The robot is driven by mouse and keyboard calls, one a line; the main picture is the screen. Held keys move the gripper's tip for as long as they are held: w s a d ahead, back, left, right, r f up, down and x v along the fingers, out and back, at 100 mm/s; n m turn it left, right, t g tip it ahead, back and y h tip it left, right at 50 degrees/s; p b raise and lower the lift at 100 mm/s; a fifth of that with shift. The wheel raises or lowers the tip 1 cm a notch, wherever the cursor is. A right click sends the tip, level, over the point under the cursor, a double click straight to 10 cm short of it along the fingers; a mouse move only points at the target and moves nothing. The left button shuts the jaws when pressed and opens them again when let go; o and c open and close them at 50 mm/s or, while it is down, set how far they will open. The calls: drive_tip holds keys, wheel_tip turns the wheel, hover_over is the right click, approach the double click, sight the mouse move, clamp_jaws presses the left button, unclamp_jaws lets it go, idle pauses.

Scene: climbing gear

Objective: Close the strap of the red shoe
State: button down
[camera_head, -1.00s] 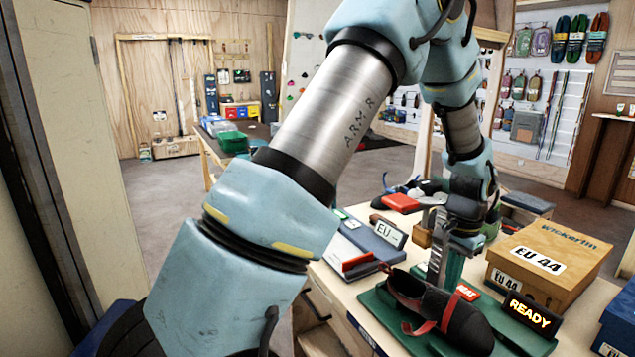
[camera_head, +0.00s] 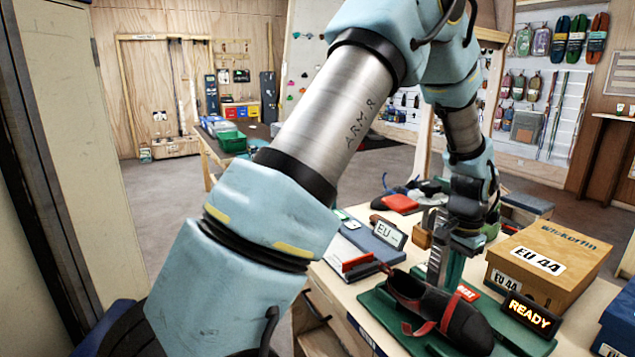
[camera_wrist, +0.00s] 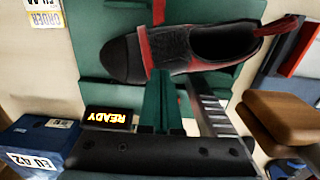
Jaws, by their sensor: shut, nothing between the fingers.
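The shoe (camera_head: 465,325), black with red trim, lies on a green mat (camera_head: 385,312); in the wrist view the shoe (camera_wrist: 195,48) has its dark toe to the left and a red heel loop to the right. Its red strap (camera_head: 447,314) crosses the shoe behind the toe. In the wrist view the strap (camera_wrist: 147,52) has a red length reaching past the shoe's far side. I cannot tell whether it is fastened. My gripper (camera_head: 450,283) is shut and empty, pointing down beside the shoe's far side in the head view. Its green fingers (camera_wrist: 163,85) end close to the shoe's edge.
A lit READY sign (camera_head: 528,314) stands by the toe. An EU 44 shoebox (camera_head: 560,255) is behind it. A blue EU 42 box (camera_wrist: 38,142) is near in the wrist view.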

wheel_tip(320, 180, up, 7)
drive_tip(key=p, duration=0.4)
drive_tip(key=shift+p, duration=0.35)
drive_tip(key=shift+s, duration=0.1)
